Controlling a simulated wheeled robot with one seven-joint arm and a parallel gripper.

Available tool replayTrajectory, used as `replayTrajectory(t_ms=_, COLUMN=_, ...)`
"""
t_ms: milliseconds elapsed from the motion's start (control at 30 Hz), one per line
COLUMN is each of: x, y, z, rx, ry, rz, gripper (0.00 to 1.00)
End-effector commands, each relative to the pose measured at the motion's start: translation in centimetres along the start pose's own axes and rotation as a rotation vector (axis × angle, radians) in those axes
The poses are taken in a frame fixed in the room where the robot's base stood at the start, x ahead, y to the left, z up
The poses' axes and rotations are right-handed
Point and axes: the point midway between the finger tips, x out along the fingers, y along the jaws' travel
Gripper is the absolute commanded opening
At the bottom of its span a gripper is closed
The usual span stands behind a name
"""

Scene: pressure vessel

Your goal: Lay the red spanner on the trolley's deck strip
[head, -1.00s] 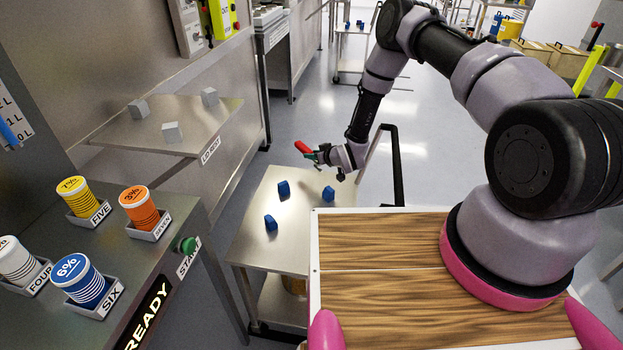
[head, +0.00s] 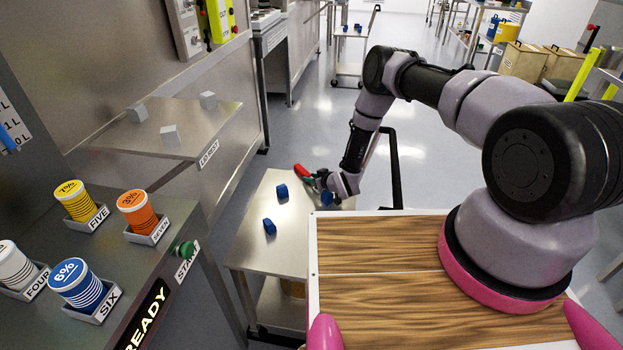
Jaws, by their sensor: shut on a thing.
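The red spanner (head: 301,171) is in my gripper (head: 314,178), over the far part of the trolley's metal top (head: 246,247). The spanner's red end points up and to the left. My gripper is shut on it, low over the trolley top. I cannot tell whether the spanner touches the surface. Several blue blocks sit on the trolley top: one at the middle (head: 282,191), one nearer me (head: 269,226), and one beside my gripper (head: 327,198), partly hidden. I cannot make out a separate deck strip.
A metal shelf (head: 130,142) with grey cubes is at the left. A dark bench (head: 75,235) holds coloured canisters in labelled holders and a green button (head: 186,249). The trolley's black handle (head: 396,170) rises behind my arm. The near trolley top is clear.

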Motion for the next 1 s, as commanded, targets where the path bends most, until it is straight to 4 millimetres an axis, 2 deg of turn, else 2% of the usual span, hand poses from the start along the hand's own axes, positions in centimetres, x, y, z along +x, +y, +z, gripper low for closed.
replayTrajectory(t_ms=67, x=0.1, y=0.0, z=0.2, rx=0.0, ry=0.001, rz=0.0, gripper=0.0)
replayTrajectory(t_ms=100, x=0.1, y=0.0, z=0.2, rx=0.0, ry=0.001, rz=0.0, gripper=0.45)
replayTrajectory(t_ms=167, x=0.1, y=0.0, z=0.2, rx=0.0, ry=0.001, rz=0.0, gripper=0.67)
replayTrajectory(t_ms=567, x=-0.3, y=0.0, z=-0.1, rx=0.001, ry=-0.002, rz=0.001, gripper=0.67)
replayTrajectory(t_ms=900, x=-5.8, y=0.1, z=0.0, rx=0.003, ry=-0.002, rz=0.001, gripper=0.67)
replayTrajectory(t_ms=1000, x=-6.9, y=0.0, z=-0.1, rx=0.001, ry=-0.001, rz=0.0, gripper=0.67)
